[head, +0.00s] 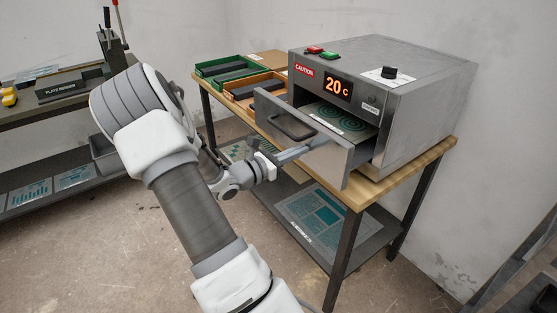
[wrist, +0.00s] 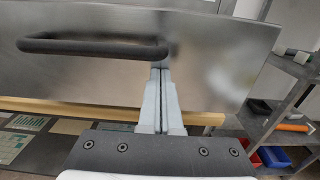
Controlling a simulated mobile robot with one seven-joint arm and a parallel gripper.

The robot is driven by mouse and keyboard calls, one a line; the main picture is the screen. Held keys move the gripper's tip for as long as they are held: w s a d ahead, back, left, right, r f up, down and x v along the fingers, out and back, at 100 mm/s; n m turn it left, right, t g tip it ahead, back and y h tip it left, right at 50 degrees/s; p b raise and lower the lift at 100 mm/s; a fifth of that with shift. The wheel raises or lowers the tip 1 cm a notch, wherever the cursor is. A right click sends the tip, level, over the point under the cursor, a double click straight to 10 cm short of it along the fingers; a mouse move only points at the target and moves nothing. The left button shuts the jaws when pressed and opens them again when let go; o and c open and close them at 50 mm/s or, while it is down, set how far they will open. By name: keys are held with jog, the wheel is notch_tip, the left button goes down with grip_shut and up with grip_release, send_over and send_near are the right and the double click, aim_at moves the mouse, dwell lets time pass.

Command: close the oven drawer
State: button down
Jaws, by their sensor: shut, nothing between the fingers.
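The oven (head: 420,90) is a grey metal box with a lit "20 c" display, standing on a wooden-topped table. Its drawer (head: 345,165) is pulled out toward me, with a flat plate with green ring patterns (head: 345,118) inside. The drawer front has a dark bar handle (head: 290,127); it also shows in the wrist view (wrist: 90,46). My gripper (head: 325,142) is shut and empty, its fingers pointing at the drawer front (wrist: 225,70). In the wrist view the fingertips (wrist: 161,68) are at the handle's right end, against or just before the panel; I cannot tell if they touch.
A green tray (head: 225,70) and an orange tray (head: 255,88) stand on the table left of the oven. The table's lower shelf (head: 375,240) holds printed plates. A workbench (head: 60,95) stands at the left. The floor (head: 110,250) between them is open.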

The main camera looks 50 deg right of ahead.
jog(key=b+x, duration=0.1)
jog(key=x, duration=1.1)
jog(key=shift+s, duration=0.1)
jog(key=shift+d, duration=0.2)
jog(key=shift+r, duration=0.25)
jog(key=shift+a+f+p, duration=0.15)
jog(key=shift+a+p, duration=0.2)
jog(key=shift+a, duration=0.15)
jog(key=p+v, duration=0.1)
jog(key=v, duration=1.2)
jog(key=shift+a, duration=0.2)
